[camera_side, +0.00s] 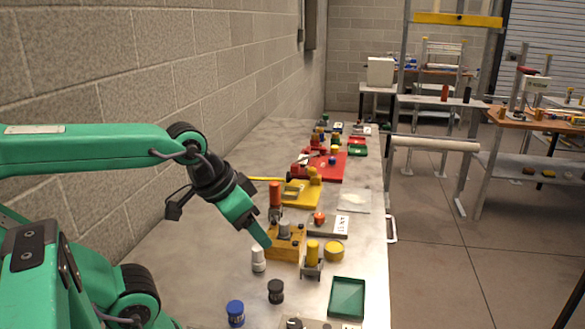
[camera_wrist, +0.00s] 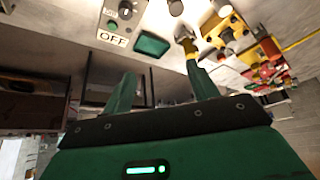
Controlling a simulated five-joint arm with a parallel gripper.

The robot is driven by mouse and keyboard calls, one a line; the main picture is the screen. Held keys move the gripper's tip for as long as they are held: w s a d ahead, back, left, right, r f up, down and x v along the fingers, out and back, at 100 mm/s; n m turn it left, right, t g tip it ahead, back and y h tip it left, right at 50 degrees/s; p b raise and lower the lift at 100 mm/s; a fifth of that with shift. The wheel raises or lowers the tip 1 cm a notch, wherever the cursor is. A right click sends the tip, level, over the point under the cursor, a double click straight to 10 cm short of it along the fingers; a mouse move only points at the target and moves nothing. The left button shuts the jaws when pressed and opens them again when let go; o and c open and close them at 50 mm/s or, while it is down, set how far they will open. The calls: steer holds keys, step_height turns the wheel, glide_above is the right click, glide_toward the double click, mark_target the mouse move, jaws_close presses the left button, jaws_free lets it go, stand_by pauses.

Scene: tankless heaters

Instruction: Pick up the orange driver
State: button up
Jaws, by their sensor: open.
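An upright orange-red handle (camera_side: 275,194), which looks like the orange driver, stands on the metal bench behind the wooden block (camera_side: 284,246) in the side view. Its lower part is dark and grey. My gripper (camera_side: 264,241) points down in front of it, close to the block, and is apart from the handle. In the wrist view my gripper's two green fingers (camera_wrist: 163,88) are spread with nothing between them. Orange-red shapes show at the right of the wrist view, but I cannot tell which is the driver.
Near the block stand a white bottle (camera_side: 258,259), a yellow-handled piece (camera_side: 313,256), a yellow round piece (camera_side: 334,251) and a green tray (camera_side: 347,298). Black (camera_side: 276,291) and blue (camera_side: 236,313) knobs are in front. A block wall borders the left. Red and yellow parts crowd farther back.

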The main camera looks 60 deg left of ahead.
steer(key=w+a+r+g, duration=0.1)
steer(key=w+a+r, duration=0.35)
steer(key=w, duration=0.45)
steer(key=g, duration=0.5)
glide_toward(274, 183)
step_height(274, 183, down, 5)
steer(key=shift+s+d+f, duration=0.1)
steer(key=shift+s+d, duration=0.05)
steer(key=shift+a+f, duration=0.25)
steer(key=shift+f, duration=0.1)
steer(key=shift+f, duration=1.2)
steer(key=shift+f, duration=0.15)
